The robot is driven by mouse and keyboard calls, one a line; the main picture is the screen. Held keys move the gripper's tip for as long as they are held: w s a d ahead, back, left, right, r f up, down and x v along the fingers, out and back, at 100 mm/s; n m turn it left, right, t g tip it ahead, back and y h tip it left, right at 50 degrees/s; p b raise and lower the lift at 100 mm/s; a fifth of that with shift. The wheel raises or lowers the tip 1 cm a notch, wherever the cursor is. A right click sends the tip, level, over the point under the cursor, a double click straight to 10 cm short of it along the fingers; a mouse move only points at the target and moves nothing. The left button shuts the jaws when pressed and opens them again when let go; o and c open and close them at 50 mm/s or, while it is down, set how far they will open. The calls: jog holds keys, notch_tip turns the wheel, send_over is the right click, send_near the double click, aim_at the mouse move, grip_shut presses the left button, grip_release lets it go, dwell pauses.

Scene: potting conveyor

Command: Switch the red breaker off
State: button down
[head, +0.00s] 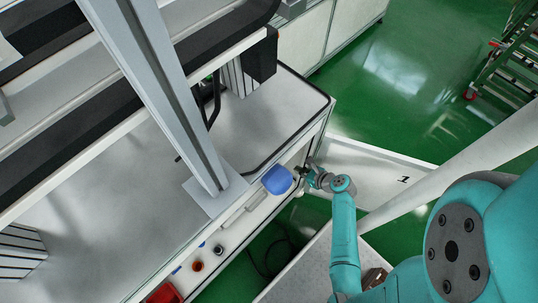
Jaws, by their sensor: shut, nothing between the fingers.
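I cannot make out the red breaker clearly in the head view. My teal arm reaches up from the lower right to the front side of the white workbench (125,215). My gripper (301,174) is small in the picture, shut and empty, close to the bench's front edge. It is just right of a rounded blue object (276,180). A white panel marked "1" (375,176) stands out from the bench to the right of my gripper, like an open door. What lies behind that door's hinge side is hidden by the gripper and bench edge.
An orange-red round part (197,266), a dark round part (218,250) and a red bin (164,294) lie along the bench's front strip. A grey post (165,95) rises from the bench. Green floor (415,75) is clear at upper right, before a green cart (508,65).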

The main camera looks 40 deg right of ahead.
jog(key=shift+w+d+r+m, duration=0.1)
jog(key=shift+w+d+m, duration=0.25)
jog(key=shift+w, duration=0.1)
jog(key=w+r+x, duration=0.2)
jog(key=x, duration=1)
jog(key=shift+w, duration=0.25)
jog(key=shift+a, duration=0.1)
